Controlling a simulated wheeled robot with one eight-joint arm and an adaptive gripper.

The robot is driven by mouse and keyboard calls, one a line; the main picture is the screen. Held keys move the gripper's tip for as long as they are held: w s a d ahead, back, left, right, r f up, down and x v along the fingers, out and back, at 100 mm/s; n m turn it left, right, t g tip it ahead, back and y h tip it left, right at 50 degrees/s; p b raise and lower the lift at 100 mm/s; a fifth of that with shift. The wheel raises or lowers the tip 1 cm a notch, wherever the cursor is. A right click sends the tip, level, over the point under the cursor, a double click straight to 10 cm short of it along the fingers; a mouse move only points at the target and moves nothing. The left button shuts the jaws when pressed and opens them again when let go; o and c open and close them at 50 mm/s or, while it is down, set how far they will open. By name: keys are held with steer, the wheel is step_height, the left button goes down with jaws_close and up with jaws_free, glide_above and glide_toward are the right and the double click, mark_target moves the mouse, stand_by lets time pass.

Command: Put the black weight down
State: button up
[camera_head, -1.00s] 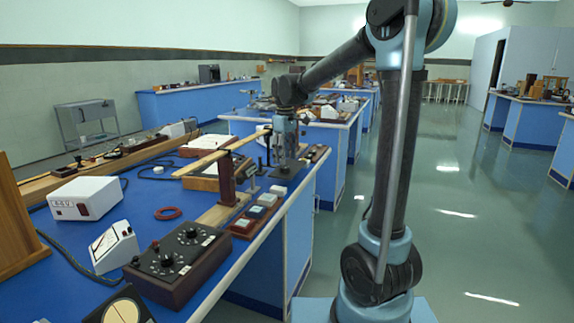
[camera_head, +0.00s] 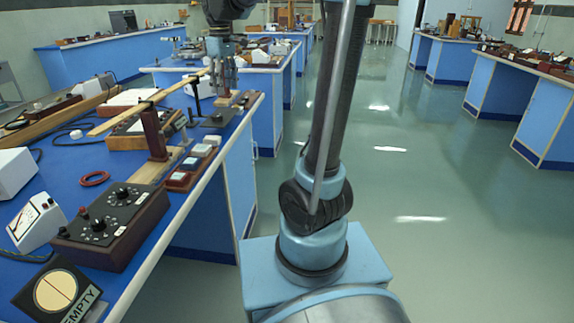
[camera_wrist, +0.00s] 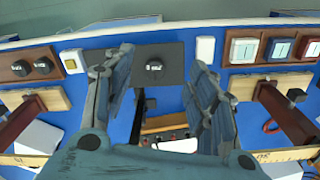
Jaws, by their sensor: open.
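The black weight (camera_wrist: 153,65) appears as a small dark round top with white lettering, at the middle of a dark grey square pad (camera_wrist: 174,78) on the blue bench. My gripper (camera_wrist: 160,75) is open, with its two fingers spread apart on either side of the pad in the wrist view. In the head view my gripper (camera_head: 222,90) points down over the far right part of the bench, above the grey pad (camera_head: 214,121). The weight is too small to make out in the head view.
Coloured blocks (camera_wrist: 279,49) sit in a tray at right. A wooden post (camera_head: 154,135) holds a long bar (camera_head: 120,119). The bench's edge is close to the pad.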

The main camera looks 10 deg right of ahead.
steer(key=s+d+f+m+t, duration=0.1)
steer(key=s+d+f+m, duration=0.5)
steer(key=s+d, duration=0.6)
steer(key=s+d+f+m, duration=0.2)
steer(key=s+d+f, duration=0.1)
steer(key=s+f, duration=0.4)
steer(key=s+d+f+m+t, duration=0.1)
steer(key=s+d+f+m, duration=0.1)
steer(key=s+f, duration=0.6)
steer(key=shift+d+f, duration=0.8)
steer(key=shift+d, duration=0.05)
steer(key=shift+s, duration=0.1)
